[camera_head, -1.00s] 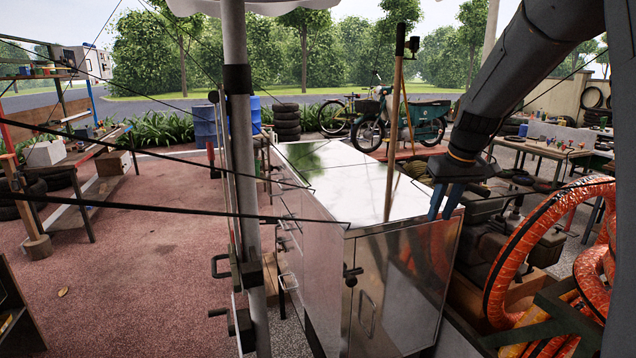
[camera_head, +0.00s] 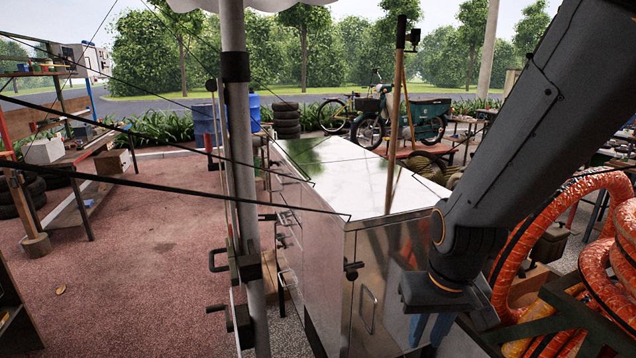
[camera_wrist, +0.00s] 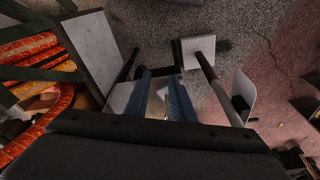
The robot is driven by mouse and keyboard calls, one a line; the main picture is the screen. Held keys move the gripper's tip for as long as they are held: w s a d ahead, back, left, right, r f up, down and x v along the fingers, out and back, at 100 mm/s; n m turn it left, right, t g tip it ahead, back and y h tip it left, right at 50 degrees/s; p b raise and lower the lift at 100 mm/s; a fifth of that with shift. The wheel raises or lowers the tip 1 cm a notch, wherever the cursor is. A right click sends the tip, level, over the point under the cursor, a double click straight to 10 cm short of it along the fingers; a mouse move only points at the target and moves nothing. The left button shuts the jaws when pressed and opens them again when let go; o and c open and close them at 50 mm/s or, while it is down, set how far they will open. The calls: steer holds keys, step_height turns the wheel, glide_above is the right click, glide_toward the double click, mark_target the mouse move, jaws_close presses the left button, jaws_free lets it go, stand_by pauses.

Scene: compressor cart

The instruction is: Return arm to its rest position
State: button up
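My gripper (camera_head: 428,329) points down in front of the metal cabinet's near right side in the head view. Its two blue fingers are only partly seen there, cut off by the bottom edge of the picture. In the wrist view my gripper (camera_wrist: 161,98) shows both blue fingers apart, with nothing held between them. My arm comes in from the upper right and bends at a dark wrist joint above the gripper. The steel cabinet (camera_head: 345,185) stands just left of the gripper; I cannot tell whether they touch.
Orange ribbed hose (camera_head: 545,215) lies coiled right of my arm and also shows in the wrist view (camera_wrist: 30,48). A grey pole (camera_head: 241,150) stands left of the cabinet. Red ground (camera_head: 140,270) at left is open. A teal moped (camera_head: 415,122) stands behind.

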step_height(320, 180, down, 9)
steer(key=g+b, duration=0.1)
steer(key=b, duration=0.6)
steer(key=shift+s, duration=0.3)
